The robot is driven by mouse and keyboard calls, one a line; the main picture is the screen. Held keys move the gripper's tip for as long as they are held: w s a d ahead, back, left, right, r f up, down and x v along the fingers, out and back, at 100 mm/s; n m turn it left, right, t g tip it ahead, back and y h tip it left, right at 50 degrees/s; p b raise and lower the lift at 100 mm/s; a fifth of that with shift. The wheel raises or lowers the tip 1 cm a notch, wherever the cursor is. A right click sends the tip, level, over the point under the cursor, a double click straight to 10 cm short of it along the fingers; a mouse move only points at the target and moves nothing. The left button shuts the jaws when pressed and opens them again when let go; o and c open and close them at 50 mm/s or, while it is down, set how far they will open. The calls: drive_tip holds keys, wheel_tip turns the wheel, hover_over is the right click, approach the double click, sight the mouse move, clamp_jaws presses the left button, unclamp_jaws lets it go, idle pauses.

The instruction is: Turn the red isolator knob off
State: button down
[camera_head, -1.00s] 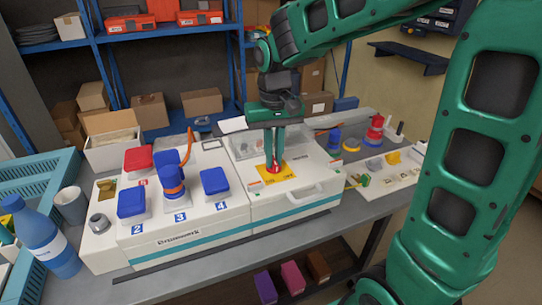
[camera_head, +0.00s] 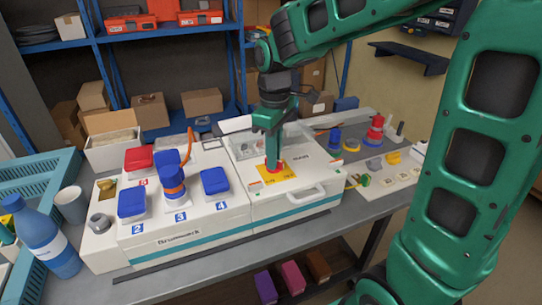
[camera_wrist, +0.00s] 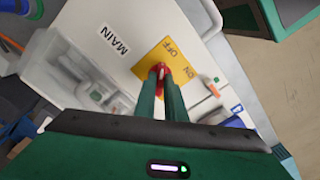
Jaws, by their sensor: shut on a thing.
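The red isolator knob (camera_head: 275,167) sits on a yellow plate (camera_head: 288,172) on top of the white box at the centre of the bench. In the wrist view the knob (camera_wrist: 161,69) lies between my fingertips, and the yellow plate (camera_wrist: 172,54) is marked ON and OFF. A white mark on the knob shows between the fingers. My gripper (camera_head: 272,160) points down and is shut on the knob; its fingers (camera_wrist: 161,82) hide part of it. The box (camera_head: 300,205) carries the label MAIN in the wrist view.
To the left stands a white socket box (camera_head: 190,225) with blue lids, a red lid (camera_head: 138,158) and an orange-cabled blue plug (camera_head: 173,184). A blue bottle (camera_head: 42,240) and a cup (camera_head: 71,204) stand at the far left. Small parts, including a red plug (camera_head: 375,130), lie at right.

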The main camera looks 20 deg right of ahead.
drive_tip(key=shift+w+r+n, duration=0.1)
drive_tip(key=shift+n, duration=0.4)
drive_tip(key=c, duration=1.8)
unclamp_jaws()
wheel_tip(320, 180, up, 11)
drive_tip(key=shift+f, duration=0.2)
drive_tip(key=s+d+f+m, duration=0.4)
drive_tip(key=s+d+m, duration=0.1)
drive_tip(key=s, duration=0.3)
drive_tip(key=s+d+f+m, duration=0.4)
drive_tip(key=s+d+m, duration=0.1)
drive_tip(key=s, duration=0.3)
drive_tip(key=s+d+f+m, duration=0.4)
drive_tip(key=s+d+m, duration=0.1)
drive_tip(key=s+d, duration=0.2)
drive_tip(key=shift+s+f+m, duration=0.15)
drive_tip(key=shift+s+m, duration=0.15)
drive_tip(key=shift+s, duration=0.2)
